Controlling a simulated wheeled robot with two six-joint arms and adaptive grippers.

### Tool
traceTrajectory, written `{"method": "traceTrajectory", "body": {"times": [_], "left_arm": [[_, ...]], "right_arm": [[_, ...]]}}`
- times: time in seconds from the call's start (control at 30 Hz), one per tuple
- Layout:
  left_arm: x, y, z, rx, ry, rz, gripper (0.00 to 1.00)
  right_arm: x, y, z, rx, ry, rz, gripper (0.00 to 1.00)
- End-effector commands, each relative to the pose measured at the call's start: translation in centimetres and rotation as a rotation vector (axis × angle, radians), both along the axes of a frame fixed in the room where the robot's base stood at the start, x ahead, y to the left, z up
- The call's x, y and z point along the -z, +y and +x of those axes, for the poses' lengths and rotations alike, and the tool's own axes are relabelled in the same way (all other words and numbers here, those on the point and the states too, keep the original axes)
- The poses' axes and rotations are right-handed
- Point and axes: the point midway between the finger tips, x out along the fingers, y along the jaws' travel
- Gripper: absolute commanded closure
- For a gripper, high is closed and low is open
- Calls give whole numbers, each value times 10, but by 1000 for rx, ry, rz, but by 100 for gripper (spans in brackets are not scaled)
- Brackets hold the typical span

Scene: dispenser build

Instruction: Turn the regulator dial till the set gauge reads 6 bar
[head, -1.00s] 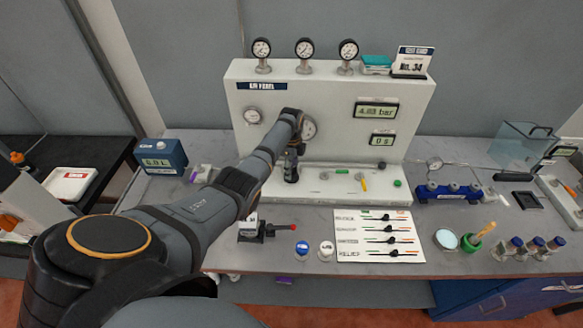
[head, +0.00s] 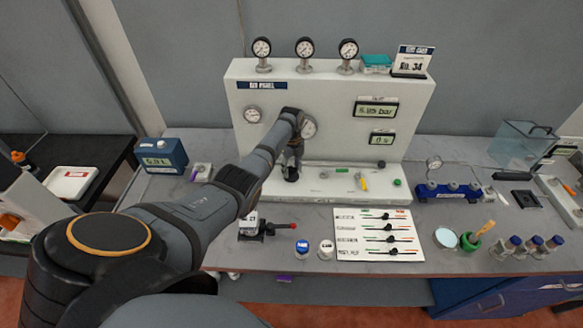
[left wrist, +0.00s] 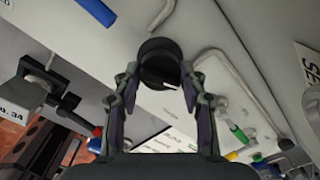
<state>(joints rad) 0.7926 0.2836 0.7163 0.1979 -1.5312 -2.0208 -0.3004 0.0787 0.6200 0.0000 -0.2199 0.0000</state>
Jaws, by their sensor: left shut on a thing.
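The white air panel (head: 330,92) stands at the back of the bench. My left gripper (head: 293,160) is at its lower front, partly covered by my own arm. In the left wrist view, my left gripper (left wrist: 160,84) is shut on the black round regulator dial (left wrist: 160,58), with a finger on each side and a white mark on the dial's face. The dial is hidden in the head view. The bar display (head: 376,111) is blurred. My right gripper is not in view.
Several small gauges (head: 304,48) stand on top of the panel. A white ledge (head: 330,181) with coloured fittings juts out below it. A vise-like device with a red-tipped handle (head: 265,228) and a printed card (head: 350,252) lie in front.

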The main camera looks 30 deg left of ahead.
Motion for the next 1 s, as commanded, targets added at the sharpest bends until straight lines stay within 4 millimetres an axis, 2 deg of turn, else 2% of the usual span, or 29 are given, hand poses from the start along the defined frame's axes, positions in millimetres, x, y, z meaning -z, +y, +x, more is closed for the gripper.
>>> {"method": "traceTrajectory", "body": {"times": [0.2,0.23,0.4,0.77,0.87,1.0], "left_arm": [[-3,1,2,-1,-8,2,89],[-3,1,2,-1,-8,2,56],[-2,1,2,-2,-6,2,35],[-6,0,1,-2,-3,0,35],[-23,1,2,-2,-7,2,35],[-58,1,2,-2,-7,2,35]], "right_arm": [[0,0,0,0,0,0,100],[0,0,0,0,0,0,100],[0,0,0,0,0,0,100],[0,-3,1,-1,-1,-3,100],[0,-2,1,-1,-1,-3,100],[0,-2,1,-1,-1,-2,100]]}}
